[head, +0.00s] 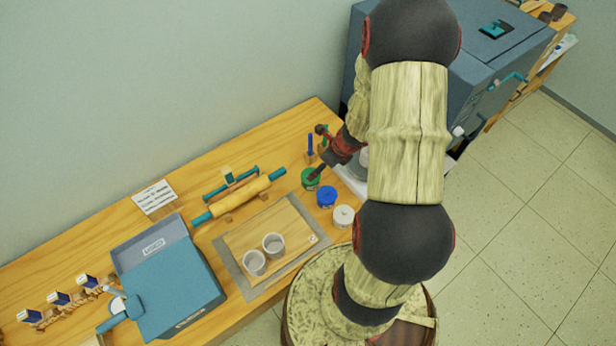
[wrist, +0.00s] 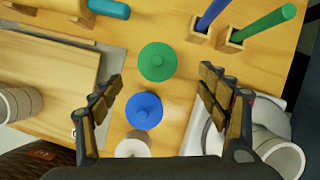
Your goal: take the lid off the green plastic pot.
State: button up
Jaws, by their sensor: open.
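The green plastic pot (head: 310,178) stands on the wooden table, in a row with a blue pot (head: 326,196) and a white pot (head: 343,215). In the wrist view the green pot's round lid with its small knob (wrist: 157,62) is seen from above, and the lid sits on the pot. My gripper (wrist: 160,82) is open and empty, with one finger on each side of the row. The green lid lies just beyond the fingertips, near the middle between them. The blue pot (wrist: 144,111) lies between the fingers in the picture. The gap in height cannot be told.
Blue and green sticks (wrist: 262,24) stand in wooden holders behind the pots. A board (head: 270,238) with two cups lies to the left, near a rolling pin (head: 238,199). A white tray (wrist: 205,115) and pale cup (wrist: 280,152) are at right. A blue kiln-like box (head: 480,75) stands beyond.

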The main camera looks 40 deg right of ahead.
aim_at(311, 172)
jog(key=x, duration=0.2)
jog(key=b+x, duration=0.1)
jog(key=x, duration=0.1)
jog(key=b+x, duration=0.1)
jog(key=x, duration=0.2)
jog(key=shift+w+a, duration=0.25)
jog(key=shift+w, duration=0.05)
jog(key=shift+c, duration=0.4)
jog(key=c, duration=0.7)
jog(key=shift+r, duration=0.15)
jog(key=shift+c, duration=0.7)
